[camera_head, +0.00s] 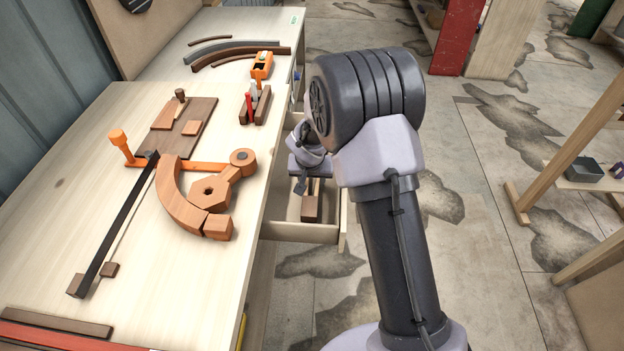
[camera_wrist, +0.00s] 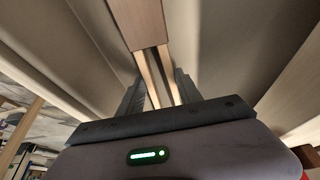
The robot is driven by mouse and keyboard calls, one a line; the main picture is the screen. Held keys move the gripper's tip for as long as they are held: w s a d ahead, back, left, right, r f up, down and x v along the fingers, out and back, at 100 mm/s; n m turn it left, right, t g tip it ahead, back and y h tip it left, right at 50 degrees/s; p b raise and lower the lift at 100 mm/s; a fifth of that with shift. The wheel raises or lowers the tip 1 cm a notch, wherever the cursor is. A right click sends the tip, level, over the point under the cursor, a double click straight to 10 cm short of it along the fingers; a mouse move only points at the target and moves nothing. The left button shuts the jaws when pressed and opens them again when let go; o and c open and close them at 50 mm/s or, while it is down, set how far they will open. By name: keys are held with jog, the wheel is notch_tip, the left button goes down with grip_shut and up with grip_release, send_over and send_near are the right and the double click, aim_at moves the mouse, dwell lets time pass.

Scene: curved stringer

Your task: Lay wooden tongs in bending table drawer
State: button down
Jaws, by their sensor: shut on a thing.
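The wooden tongs (camera_head: 311,206) show below my gripper (camera_head: 303,186), within the outline of the open bending table drawer (camera_head: 300,231). In the wrist view my gripper (camera_wrist: 157,88) has its two dark fingers shut on the pale strips of the tongs (camera_wrist: 148,22). The tongs' wider brown end points away from the gripper. The drawer's pale floor and walls surround the tongs in the wrist view. I cannot tell whether the tongs touch the drawer floor. My arm hides part of the drawer's right side in the head view.
The bending table (camera_head: 70,165) stands left of the drawer. A wooden rack (camera_head: 570,150) stands at right. The drawer looks otherwise bare where visible.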

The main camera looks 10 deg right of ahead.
jog(key=c, duration=0.8)
grip_release()
jog(key=shift+f, duration=0.1)
jog(key=s+d+p+v, duration=0.1)
jog(key=p+v, duration=0.1)
jog(key=v, duration=1)
jog(key=s+d+p+v, duration=0.1)
jog(key=d+p+v, duration=0.1)
jog(key=v, duration=1.1)
jog(key=s+a+r+y, duration=0.1)
jog(key=s+r, duration=0.1)
jog(key=s, duration=0.5)
jog(key=s+a+r+t+y, duration=0.1)
jog(key=s+a+r, duration=0.1)
jog(key=s, duration=0.5)
jog(key=s+a+r+y, duration=0.1)
jog(key=s+r, duration=0.3)
jog(key=s, duration=0.4)
jog(key=shift+s+a+r+m+t, duration=0.15)
jog(key=shift+a+m+t, duration=0.15)
jog(key=shift+a+m, duration=0.1)
jog(key=shift+d, duration=0.1)
